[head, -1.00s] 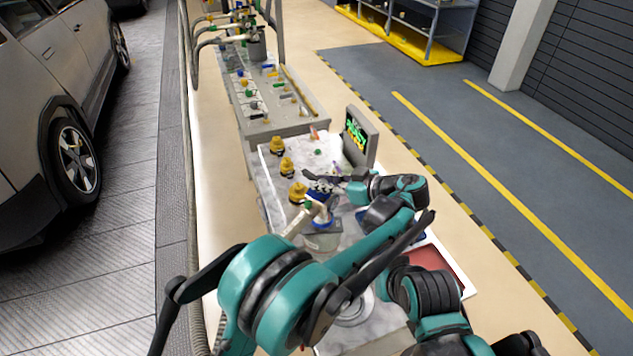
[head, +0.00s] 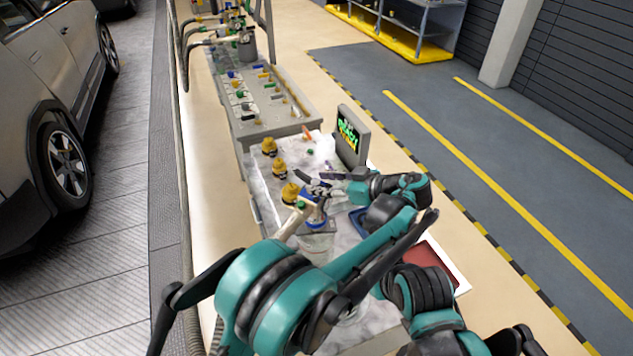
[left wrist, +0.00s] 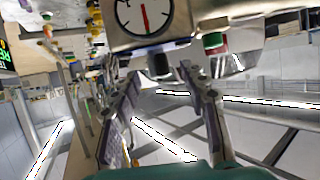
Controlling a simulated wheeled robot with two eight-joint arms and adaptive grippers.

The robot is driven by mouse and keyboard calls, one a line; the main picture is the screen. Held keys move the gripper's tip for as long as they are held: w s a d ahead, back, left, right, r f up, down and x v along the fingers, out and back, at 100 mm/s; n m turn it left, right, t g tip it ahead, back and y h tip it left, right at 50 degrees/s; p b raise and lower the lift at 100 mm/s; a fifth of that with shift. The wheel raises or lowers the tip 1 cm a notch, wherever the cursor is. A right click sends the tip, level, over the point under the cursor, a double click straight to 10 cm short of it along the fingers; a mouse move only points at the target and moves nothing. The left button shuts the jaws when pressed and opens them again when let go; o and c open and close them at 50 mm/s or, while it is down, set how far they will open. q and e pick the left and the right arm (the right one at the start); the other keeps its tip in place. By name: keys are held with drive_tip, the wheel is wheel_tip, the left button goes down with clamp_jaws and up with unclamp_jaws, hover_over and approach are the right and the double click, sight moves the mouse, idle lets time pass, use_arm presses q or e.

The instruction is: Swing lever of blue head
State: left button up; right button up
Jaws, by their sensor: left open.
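A small fill head with a blue ring (head: 316,222) stands on the marbled worktop, just in front of my left gripper in the head view. A pale beige lever-like bar (head: 292,222) slants down to the left from it, near a green knob (head: 301,205). My left gripper (head: 312,182) is open and points left, just beyond the head. In the left wrist view its fingers (left wrist: 160,76) stand apart on either side of a short dark stub below a metal body with a round gauge (left wrist: 144,14). I cannot tell whether they touch it. My right gripper does not show.
Several yellow-capped fittings (head: 280,167) line the left side of the worktop. A display (head: 351,134) stands behind my left wrist. A parked car (head: 50,110) is at left; the striped floor at right is clear.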

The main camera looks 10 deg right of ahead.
use_arm(q)
drive_tip(key=v, duration=0.5)
drive_tip(key=shift+s+d, duration=0.1)
drive_tip(key=shift+d, duration=0.05)
drive_tip(key=shift+d, duration=0.1)
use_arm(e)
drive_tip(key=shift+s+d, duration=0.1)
